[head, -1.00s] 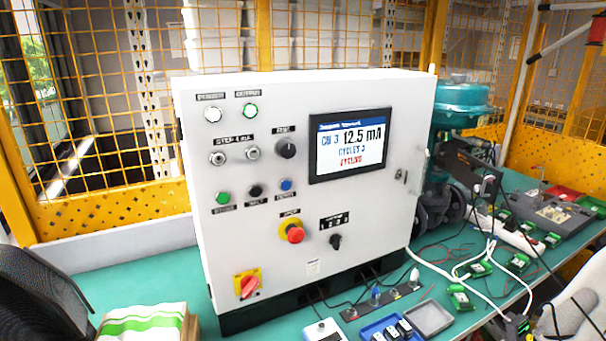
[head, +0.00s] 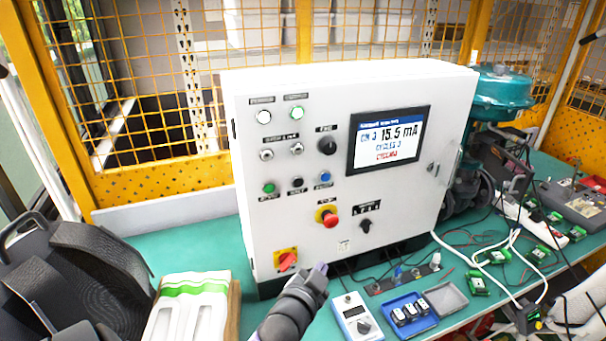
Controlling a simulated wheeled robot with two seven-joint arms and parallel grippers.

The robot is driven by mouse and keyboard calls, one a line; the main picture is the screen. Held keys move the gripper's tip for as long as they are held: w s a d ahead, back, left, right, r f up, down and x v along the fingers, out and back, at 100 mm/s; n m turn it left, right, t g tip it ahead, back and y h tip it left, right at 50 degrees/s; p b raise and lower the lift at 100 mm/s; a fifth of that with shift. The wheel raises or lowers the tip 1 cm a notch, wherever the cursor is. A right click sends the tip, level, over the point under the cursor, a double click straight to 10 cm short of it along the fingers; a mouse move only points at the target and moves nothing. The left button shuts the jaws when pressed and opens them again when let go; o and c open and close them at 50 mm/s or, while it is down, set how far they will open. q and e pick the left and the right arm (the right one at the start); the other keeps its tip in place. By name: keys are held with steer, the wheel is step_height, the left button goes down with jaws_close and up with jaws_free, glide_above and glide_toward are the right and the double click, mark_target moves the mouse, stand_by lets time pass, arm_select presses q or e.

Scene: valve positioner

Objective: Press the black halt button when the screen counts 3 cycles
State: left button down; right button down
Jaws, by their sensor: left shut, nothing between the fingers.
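The white control cabinet (head: 260,215) stands on the green bench. Its screen (head: 389,138) shows 15.5 mA and, in small blurred text, what looks like CYCLES 3, with a red line reading CYCLING below. The black halt button (head: 297,182) sits between a green button (head: 269,188) and a blue button (head: 326,177); nothing touches or covers it. My left gripper (head: 319,271) is shut and empty, low in front of the cabinet, below the button row and right of the red-and-yellow switch. My right gripper is not in view.
A red mushroom button (head: 330,219) and a red rotary switch (head: 286,261) stick out below the button row. A meter (head: 355,315), a blue tray (head: 411,316) and cables lie on the bench right of my gripper. A green-and-white package (head: 190,300) lies left.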

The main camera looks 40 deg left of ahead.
mark_target(298, 183)
arm_select(q)
step_height(298, 183, up, 10)
steer(key=w+a+m+t+y+p, duration=0.1)
steer(key=a+t, duration=0.1)
steer(key=t, duration=0.1)
steer(key=shift+w+r, duration=0.15)
steer(key=shift+w, duration=0.25)
steer(key=shift+a, duration=0.2)
steer(key=shift+w+a+b, duration=0.45)
steer(key=shift+w+a, duration=0.25)
steer(key=shift+a, duration=0.55)
steer(key=shift+w+a+b, duration=0.45)
steer(key=shift+w+a, duration=0.25)
steer(key=shift+a, duration=0.6)
steer(key=shift+w+a+b, duration=0.45)
steer(key=shift+w+a, duration=0.25)
steer(key=shift+a, duration=0.55)
steer(key=shift+a, duration=0.1)
